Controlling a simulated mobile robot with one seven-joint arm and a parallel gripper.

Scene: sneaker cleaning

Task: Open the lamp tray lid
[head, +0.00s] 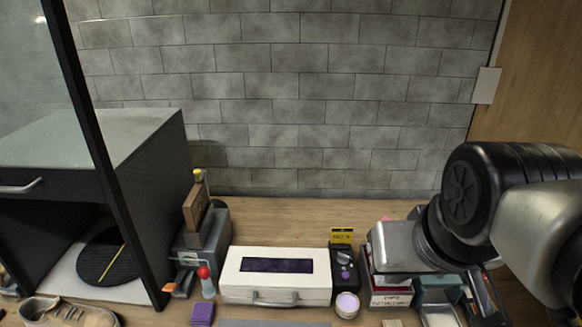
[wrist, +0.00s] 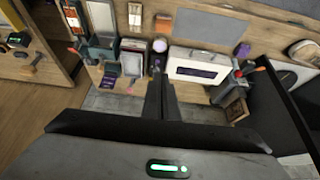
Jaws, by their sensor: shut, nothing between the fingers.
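The likely lamp tray is a white box (head: 237,289) with a dark purple window on top and a grey handle on its front. It stands on the bench left of my arm, and its lid looks closed. The box also shows in the wrist view (wrist: 222,64), right of my fingers. My gripper (wrist: 159,76) is shut and empty, its two fingers together. It appears apart from the box. In the head view, my arm is at the right and the fingertips cannot be made out clearly.
A black and yellow item (head: 343,236) and a round white-rimmed jar (head: 347,304) stand right of the box. A red-tipped bottle (head: 208,286) and a grey device (head: 213,240) stand left. A dark cabinet (head: 155,190) is farther left. A shoe (head: 75,315) lies at the front left.

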